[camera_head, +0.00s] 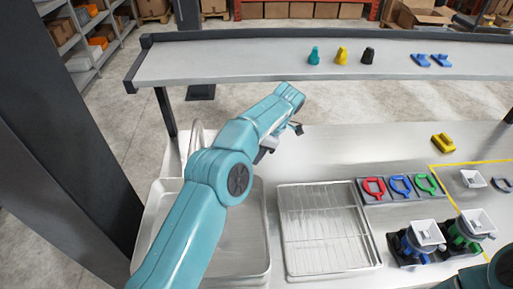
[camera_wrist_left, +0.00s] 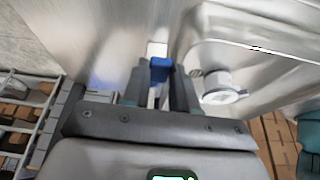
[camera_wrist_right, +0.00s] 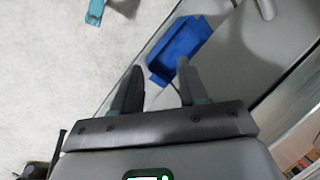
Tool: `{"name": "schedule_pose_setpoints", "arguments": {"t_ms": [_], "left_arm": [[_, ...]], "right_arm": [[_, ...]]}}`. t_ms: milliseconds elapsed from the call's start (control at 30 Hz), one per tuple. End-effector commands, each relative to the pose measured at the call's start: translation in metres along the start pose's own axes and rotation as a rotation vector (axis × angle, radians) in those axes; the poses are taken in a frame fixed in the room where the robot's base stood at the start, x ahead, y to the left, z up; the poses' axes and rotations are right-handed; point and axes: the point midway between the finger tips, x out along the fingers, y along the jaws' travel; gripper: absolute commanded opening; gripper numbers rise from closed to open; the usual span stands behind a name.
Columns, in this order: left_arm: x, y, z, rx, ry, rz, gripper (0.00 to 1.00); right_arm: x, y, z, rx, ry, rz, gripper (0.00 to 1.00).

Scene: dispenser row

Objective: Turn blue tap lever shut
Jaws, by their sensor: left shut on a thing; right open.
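The blue tap lever (camera_wrist_left: 160,69) shows in the left wrist view, between the two fingers of my left gripper (camera_wrist_left: 159,80), which is shut on it. A pale metal tap part stands to the right of the fingers there. In the head view my left gripper (camera_head: 288,132) is behind the sink's right side, over the metal counter; my arm hides the lever. The curved spout (camera_head: 196,138) shows at the back of the sink (camera_head: 262,240). My right gripper (camera_wrist_right: 160,75) is open and empty in the right wrist view; its fingers are outside the head view.
A wire-rack tray (camera_head: 325,268) lies right of the sink. A holder carries red, blue and green rings (camera_head: 399,186). Blue (camera_head: 418,246) and green (camera_head: 467,232) dispensers stand at the right. A shelf (camera_head: 230,62) spans the back. A blue object (camera_wrist_right: 180,48) lies beyond my right fingers.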

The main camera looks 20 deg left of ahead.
Motion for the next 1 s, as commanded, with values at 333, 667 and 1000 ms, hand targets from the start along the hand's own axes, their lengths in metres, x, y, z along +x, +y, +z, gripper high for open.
{"name": "schedule_pose_setpoints", "arguments": {"t_ms": [333, 667, 1000], "left_arm": [[0.0007, -0.0020, -0.0020, -0.045, 0.002, -0.014, 0.00], [0.0007, -0.0022, -0.0023, -0.047, 0.002, -0.014, 0.37], [0.0005, -0.0016, -0.0008, -0.042, 0.001, -0.014, 0.53]], "right_arm": [[-0.0061, -0.0022, 0.0002, 0.000, 0.000, 0.000, 0.43], [-0.0059, -0.0021, 0.0002, 0.000, 0.000, 0.000, 0.43], [-0.0055, -0.0020, 0.0001, 0.000, 0.000, 0.000, 0.43]]}}
